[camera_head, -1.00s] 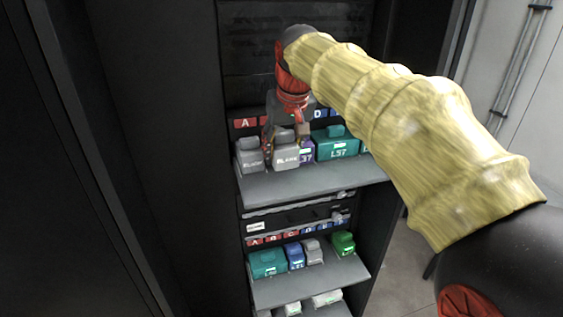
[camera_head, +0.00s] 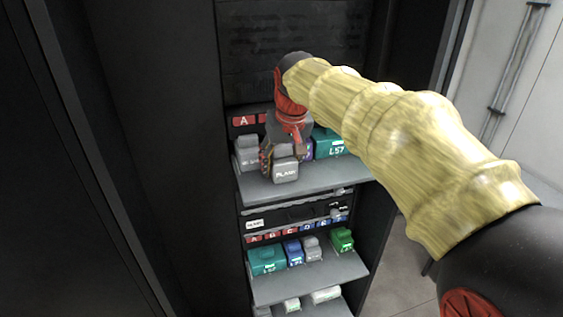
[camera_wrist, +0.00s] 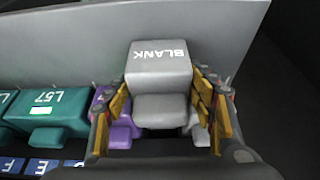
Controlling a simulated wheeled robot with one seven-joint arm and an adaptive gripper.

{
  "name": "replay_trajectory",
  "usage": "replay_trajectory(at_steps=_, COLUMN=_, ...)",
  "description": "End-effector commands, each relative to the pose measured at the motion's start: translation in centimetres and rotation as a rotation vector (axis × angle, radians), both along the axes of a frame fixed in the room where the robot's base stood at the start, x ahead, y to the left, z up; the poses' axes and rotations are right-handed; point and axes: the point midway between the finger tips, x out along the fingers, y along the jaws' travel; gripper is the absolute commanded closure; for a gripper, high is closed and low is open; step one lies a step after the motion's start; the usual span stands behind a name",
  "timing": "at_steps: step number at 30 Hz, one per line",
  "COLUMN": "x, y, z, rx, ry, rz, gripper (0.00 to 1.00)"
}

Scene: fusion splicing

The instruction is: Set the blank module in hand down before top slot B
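The grey blank module (camera_head: 286,172), with white BLANK lettering, is at the front part of the top shelf, below the A label and to its right. It also shows in the wrist view (camera_wrist: 160,68), with its lettered face upside down. My gripper (camera_head: 279,156) is around the module, with orange-padded fingers (camera_wrist: 161,92) against its two sides. The module looks upright on or just above the shelf; I cannot tell whether it touches. The B label is mostly hidden behind my gripper in the head view.
Another grey module (camera_head: 247,152) stands close on the left. A purple module (camera_wrist: 122,130) and a teal L57 module (camera_head: 329,144) stand to the right in the head view. The top shelf's front strip (camera_head: 330,172) is bare. A lower shelf (camera_head: 300,283) holds several modules.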

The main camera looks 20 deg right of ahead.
Motion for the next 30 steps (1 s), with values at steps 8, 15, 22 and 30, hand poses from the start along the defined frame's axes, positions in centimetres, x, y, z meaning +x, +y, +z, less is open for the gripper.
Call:
replay_trajectory(at_steps=8, x=0.0, y=0.0, z=0.0, rx=0.0, ry=0.0, rz=0.0, gripper=0.35)
replay_trajectory(at_steps=15, x=0.0, y=0.0, z=0.5, rx=0.0, ry=-0.001, rz=0.0, gripper=0.35)
replay_trajectory(at_steps=22, x=-1.3, y=0.0, z=3.8, rx=0.0, ry=-0.006, rz=0.0, gripper=0.35)
replay_trajectory(at_steps=30, x=-3.5, y=0.0, z=8.8, rx=0.0, ry=-0.004, rz=0.0, gripper=0.35)
